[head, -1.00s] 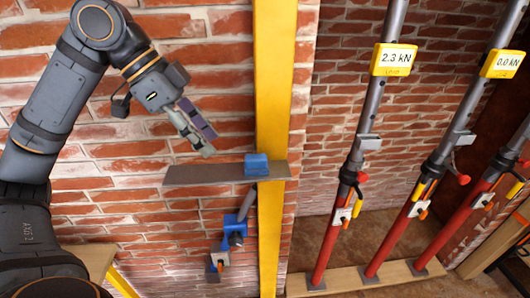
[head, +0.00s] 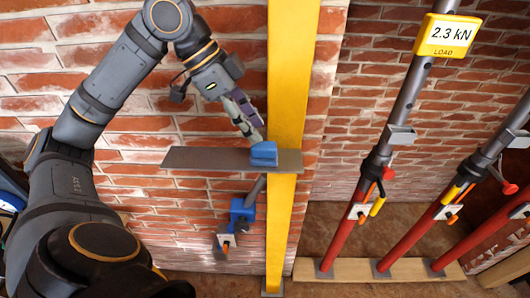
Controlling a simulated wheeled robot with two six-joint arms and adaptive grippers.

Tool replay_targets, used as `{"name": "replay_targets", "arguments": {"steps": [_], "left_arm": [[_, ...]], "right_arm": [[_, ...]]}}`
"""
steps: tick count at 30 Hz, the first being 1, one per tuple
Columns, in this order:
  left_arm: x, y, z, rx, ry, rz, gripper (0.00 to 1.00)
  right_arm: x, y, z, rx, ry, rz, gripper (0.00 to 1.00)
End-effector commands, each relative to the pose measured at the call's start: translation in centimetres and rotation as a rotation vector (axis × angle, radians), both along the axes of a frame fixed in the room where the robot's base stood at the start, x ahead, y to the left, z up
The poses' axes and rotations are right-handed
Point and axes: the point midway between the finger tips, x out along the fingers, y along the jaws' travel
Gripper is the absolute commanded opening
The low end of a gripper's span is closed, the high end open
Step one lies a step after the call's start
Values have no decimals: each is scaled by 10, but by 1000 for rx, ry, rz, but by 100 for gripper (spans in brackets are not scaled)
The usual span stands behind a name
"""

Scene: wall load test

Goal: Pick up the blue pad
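The blue pad (head: 264,154) lies on a flat grey plate (head: 205,159) in the head view, in front of the yellow post. My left gripper (head: 257,132) points down and to the right, with its fingertips just above the pad. Its two fingers, one grey and one purple, look spread apart with nothing between them. I cannot tell if a fingertip touches the pad. My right gripper is not in view.
A yellow post (head: 284,220) stands against the brick wall (head: 140,130). Below the plate is a strut with a blue bracket (head: 240,212). To the right, red and grey props (head: 345,235) stand on a wooden board (head: 345,270); a yellow display (head: 446,34) reads 2.3 kN.

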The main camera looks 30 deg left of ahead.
Motion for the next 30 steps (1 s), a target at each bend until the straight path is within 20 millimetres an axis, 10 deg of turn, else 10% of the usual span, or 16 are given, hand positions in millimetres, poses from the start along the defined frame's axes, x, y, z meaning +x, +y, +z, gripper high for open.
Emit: {"name": "replay_targets", "arguments": {"steps": [15,24,30], "left_arm": [[7,-18,-41,1,1,-1,40],[7,-18,-41,1,1,-1,0],[7,-18,-41,0,1,0,0]], "right_arm": [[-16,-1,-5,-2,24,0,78],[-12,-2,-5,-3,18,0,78],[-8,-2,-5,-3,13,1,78]]}}
